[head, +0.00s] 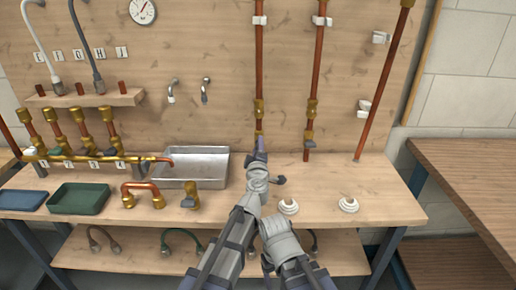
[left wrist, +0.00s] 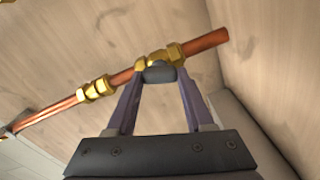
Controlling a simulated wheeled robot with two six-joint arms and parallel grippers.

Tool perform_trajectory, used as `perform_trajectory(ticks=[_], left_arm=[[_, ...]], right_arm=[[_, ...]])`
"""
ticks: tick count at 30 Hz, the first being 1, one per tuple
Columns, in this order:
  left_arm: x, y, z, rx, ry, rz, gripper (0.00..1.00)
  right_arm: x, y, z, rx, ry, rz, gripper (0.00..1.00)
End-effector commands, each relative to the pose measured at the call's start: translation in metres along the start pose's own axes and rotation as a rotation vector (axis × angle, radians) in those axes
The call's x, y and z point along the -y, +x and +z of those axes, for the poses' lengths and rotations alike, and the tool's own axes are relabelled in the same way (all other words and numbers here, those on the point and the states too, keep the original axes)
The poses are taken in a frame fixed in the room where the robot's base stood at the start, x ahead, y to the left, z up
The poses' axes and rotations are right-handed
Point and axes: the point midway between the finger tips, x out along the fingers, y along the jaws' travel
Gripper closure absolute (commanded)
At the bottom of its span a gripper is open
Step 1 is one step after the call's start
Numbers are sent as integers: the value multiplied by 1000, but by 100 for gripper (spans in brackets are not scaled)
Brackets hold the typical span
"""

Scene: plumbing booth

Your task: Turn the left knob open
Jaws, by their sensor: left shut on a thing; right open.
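The left pipe (head: 259,55) runs down the wall panel and has brass fittings. Its dark grey knob (left wrist: 159,73) sits on a brass valve (left wrist: 165,54), seen in the left wrist view. My left gripper (left wrist: 159,78) is shut on this knob, with one finger on each side. In the head view my left gripper (head: 260,148) reaches up to the low end of the pipe and hides the knob. My right gripper (head: 267,267) is low at the front, away from the pipes and empty; its fingers hardly show behind my right wrist.
A second pipe (head: 317,60) with brass fittings stands to the right, and a third pipe (head: 385,80) farther right. White round fittings (head: 288,206) sit on the bench. A metal tray (head: 205,163), a green tray (head: 80,199) and a copper elbow piece (head: 140,188) lie to the left.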

Motion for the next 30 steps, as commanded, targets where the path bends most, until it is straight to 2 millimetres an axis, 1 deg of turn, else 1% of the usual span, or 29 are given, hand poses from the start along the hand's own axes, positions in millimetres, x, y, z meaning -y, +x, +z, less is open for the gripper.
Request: perform_trajectory(ticks=[6, 13, 21, 30], left_arm=[[1, 0, 0, 0, -161, 0, 100], [2, -1, 0, 0, -276, 0, 100], [2, -1, 0, 0, -339, 0, 100], [2, -1, 0, 0, -351, -1, 100]], right_arm=[[0, 1, 0, 0, 0, 0, 28], [0, 1, 0, 0, 0, 0, 28], [0, 2, 0, 0, 0, 0, 28], [0, 2, 0, 0, 0, 0, 28]])
